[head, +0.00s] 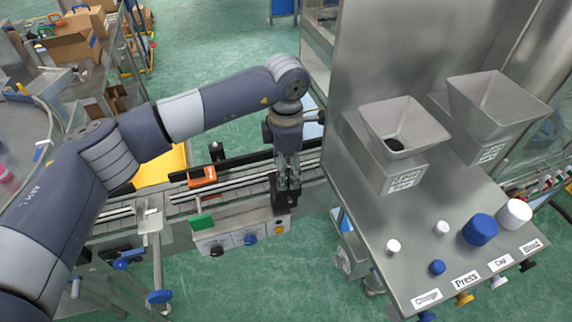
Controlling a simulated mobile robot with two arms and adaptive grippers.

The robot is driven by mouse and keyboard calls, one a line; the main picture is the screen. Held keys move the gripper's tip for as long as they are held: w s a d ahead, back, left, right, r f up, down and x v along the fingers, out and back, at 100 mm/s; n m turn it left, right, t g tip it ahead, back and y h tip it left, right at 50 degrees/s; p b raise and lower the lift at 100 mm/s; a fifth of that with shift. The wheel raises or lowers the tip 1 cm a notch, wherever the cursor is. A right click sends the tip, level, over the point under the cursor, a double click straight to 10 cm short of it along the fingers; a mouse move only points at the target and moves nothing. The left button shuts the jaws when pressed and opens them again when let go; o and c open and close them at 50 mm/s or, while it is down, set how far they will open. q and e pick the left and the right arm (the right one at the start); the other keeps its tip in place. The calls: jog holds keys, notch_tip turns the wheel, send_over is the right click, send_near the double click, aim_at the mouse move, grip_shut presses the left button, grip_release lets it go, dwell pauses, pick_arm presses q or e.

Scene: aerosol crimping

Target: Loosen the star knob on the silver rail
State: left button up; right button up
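The silver rails (236,182) run along the conveyor from the lower left towards the machine. My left gripper (286,198) points down over the conveyor's right part, close to the near rail. Its dark fingertips look close together; I cannot tell whether they hold anything, and they hide the rail behind them. No star knob on the rail can be made out clearly. A small dark upright knob-like part (217,151) stands at the conveyor's far side. Blue knobs show on the near side, one at the lower left (160,297) and one further back (130,257). My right gripper is not in view.
A control box (235,237) with black, blue and yellow knobs hangs below the conveyor. An orange block (202,177) sits by the far rail. A steel machine (450,235) with two hoppers and several caps fills the right side. Green floor (240,290) is open in front.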

pick_arm(q)
jog(key=shift+c, duration=0.4)
jog(key=c, duration=1)
jog(key=shift+w+f+n+b, duration=0.1)
jog(key=shift+f+n+b, duration=0.1)
jog(key=shift+n+b, duration=0.4)
jog(key=n+b, duration=0.7)
jog(key=b, duration=0.1)
jog(key=shift+w+b, duration=0.1)
jog(key=shift+b, duration=0.3)
jog(key=n+b, duration=0.3)
jog(key=n, duration=0.1)
jog(key=shift+a+n, duration=0.1)
jog(key=shift+n, duration=0.2)
jog(key=n+b, duration=0.1)
jog(key=n, duration=0.1)
jog(key=n+b, duration=0.2)
jog(key=shift+a+r+n, duration=0.1)
jog(key=shift+r+n, duration=0.1)
jog(key=shift+n, duration=0.2)
